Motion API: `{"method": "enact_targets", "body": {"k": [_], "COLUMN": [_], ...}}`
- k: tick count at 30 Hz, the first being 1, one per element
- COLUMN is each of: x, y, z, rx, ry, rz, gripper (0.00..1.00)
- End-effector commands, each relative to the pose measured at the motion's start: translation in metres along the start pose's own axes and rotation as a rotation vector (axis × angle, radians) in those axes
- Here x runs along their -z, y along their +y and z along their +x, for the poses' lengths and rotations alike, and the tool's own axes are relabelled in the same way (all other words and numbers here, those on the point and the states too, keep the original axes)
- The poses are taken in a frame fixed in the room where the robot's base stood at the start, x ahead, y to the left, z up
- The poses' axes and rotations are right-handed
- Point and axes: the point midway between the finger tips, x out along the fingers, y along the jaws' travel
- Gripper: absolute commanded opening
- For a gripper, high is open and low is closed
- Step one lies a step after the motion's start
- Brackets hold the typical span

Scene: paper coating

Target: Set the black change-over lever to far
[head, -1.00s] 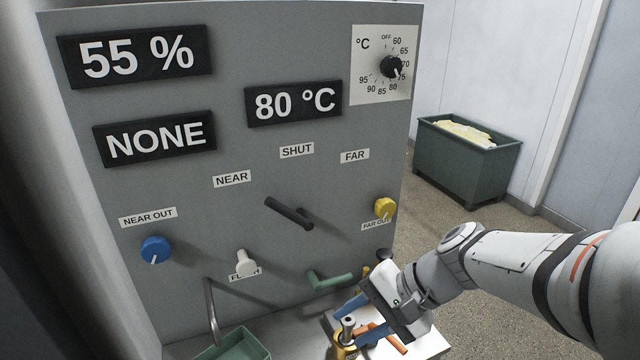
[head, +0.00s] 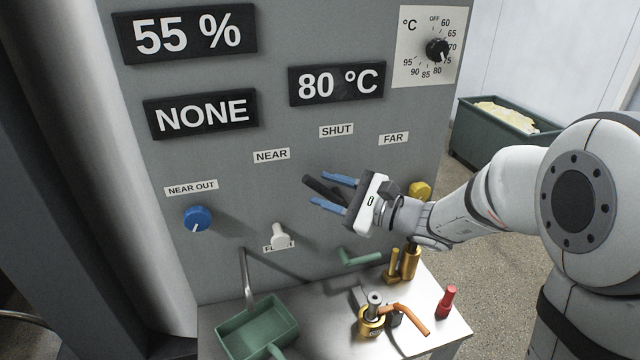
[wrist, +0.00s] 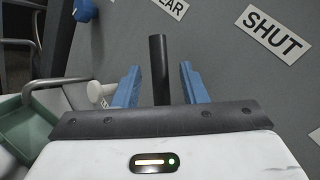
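The black change-over lever (head: 318,187) is on the grey panel below the NEAR, SHUT and FAR labels. Its free end points up and left, toward the NEAR label (head: 271,155). The FAR label (head: 393,138) is up and right of it. My gripper (head: 334,192) is open, with its blue fingers on either side of the lever. In the wrist view the black lever (wrist: 159,70) stands between the two fingertips (wrist: 160,84), with a gap visible on both sides. The lever's pivot end is hidden behind my gripper.
A blue knob (head: 197,219), a white knob (head: 281,236) and a green lever (head: 358,257) are on the panel. A yellow knob (head: 420,190) is partly behind my arm. Below, a bench holds a green tray (head: 225,341), brass fittings and a red-topped item (head: 447,302).

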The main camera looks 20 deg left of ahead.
Motion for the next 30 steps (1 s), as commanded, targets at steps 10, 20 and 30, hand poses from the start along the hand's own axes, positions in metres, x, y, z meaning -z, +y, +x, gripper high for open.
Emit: {"method": "enact_targets", "body": {"k": [10, 20, 30], "x": [0.0, 0.001, 0.001], "y": [0.0, 0.0, 0.0], "z": [0.024, 0.023, 0.023], "rx": [0.001, 0.001, 0.001], "ry": [0.001, 0.002, 0.002], "rz": [0.0, 0.0, 0.0], "gripper": [0.39, 0.26, 0.0]}}
